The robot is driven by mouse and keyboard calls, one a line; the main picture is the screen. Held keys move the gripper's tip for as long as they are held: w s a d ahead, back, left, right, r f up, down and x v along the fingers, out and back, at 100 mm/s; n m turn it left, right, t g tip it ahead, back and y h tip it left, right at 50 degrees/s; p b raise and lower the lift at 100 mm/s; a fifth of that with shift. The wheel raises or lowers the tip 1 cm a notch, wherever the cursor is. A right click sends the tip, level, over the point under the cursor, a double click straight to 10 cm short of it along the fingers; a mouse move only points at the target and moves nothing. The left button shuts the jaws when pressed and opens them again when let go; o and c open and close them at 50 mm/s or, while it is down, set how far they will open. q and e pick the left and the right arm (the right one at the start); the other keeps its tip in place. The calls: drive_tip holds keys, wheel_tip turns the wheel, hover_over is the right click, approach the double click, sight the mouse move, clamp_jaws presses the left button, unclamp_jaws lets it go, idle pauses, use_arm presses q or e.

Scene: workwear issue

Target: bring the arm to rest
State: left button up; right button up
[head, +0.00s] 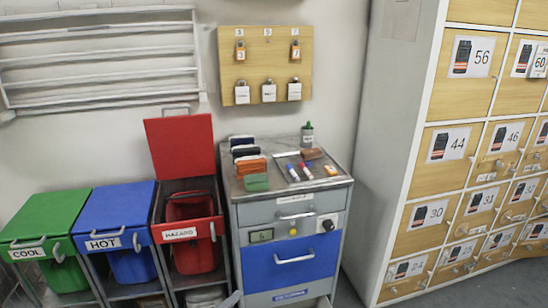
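Neither of my grippers shows in the head view. A small grey piece at the bottom edge, left of the drawer cabinet, is cut off, and I cannot tell what it is. The grey drawer cabinet (337,188) stands in the middle, with a blue drawer (290,262) in its front.
Bins stand at left: green COOL (45,220), blue HOT (115,205), and red HAZARD with its lid (180,145) raised. A key board (265,62) and a white rack (100,55) hang on the wall. Numbered lockers (455,145) fill the right. Floor (480,285) is clear before them.

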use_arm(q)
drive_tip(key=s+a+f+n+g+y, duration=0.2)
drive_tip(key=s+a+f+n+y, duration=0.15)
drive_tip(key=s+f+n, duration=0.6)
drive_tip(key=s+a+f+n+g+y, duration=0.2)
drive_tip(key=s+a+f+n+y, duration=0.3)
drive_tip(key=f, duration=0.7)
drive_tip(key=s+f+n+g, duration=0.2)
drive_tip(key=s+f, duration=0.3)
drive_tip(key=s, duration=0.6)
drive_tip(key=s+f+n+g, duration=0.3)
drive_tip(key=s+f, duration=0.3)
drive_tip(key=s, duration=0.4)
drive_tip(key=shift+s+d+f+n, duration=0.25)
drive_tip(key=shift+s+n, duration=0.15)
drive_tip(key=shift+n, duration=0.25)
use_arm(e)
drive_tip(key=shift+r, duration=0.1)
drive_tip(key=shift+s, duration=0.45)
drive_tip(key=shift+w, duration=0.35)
